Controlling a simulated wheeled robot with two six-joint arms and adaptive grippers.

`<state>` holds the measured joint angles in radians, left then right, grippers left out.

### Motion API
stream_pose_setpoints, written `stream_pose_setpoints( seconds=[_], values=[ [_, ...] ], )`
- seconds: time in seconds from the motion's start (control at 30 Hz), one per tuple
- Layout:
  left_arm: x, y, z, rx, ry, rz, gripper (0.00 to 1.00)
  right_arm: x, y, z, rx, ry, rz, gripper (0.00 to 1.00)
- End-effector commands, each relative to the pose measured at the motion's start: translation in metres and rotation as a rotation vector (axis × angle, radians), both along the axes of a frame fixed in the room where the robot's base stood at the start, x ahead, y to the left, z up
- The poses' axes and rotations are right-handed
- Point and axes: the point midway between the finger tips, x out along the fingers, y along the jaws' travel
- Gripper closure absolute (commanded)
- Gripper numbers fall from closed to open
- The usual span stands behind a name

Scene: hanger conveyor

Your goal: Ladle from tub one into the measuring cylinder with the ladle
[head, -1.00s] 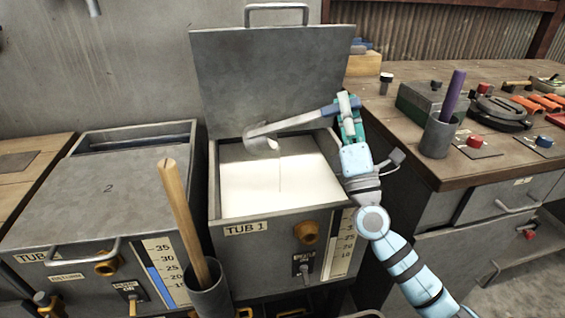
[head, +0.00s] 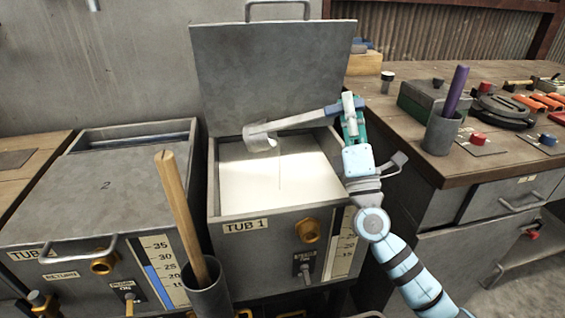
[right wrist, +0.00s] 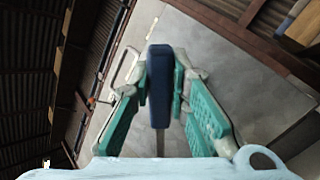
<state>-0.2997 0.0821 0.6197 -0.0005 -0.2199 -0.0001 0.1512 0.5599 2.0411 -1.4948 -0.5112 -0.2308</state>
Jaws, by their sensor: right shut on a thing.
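Tub 1 (head: 262,225) stands open in the middle of the head view, its lid (head: 275,75) raised behind it and white liquid (head: 280,180) inside. My right gripper (head: 348,105) is shut on the dark handle of the ladle (head: 295,122), above the tub's right rear corner. The handle (right wrist: 159,85) sits between the green fingers in the right wrist view. The ladle's cup (head: 258,138) is above the liquid near the left rear of the tub, and a thin line of liquid seems to hang below it. I cannot identify the measuring cylinder for certain. My left gripper is not in view.
Tub 2 (head: 100,190) stands closed on the left. A grey holder with a wooden stick (head: 182,210) is in front, between the tubs. On the right bench (head: 410,80), a grey cup (head: 440,132) holds a purple rod, beside red and blue knobs.

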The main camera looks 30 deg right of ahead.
Motion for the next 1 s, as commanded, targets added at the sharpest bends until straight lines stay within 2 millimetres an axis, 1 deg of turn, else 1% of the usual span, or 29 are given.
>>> stream_pose_setpoints(
  seconds=[0.53, 1.0],
  values=[
    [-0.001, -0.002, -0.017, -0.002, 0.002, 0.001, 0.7, -0.004, -0.004, -0.01, 0.039, -0.029, 0.0, 1.0],
    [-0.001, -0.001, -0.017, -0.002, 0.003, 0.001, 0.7, -0.004, -0.005, -0.01, 0.042, -0.031, 0.001, 1.0]
  ],
)
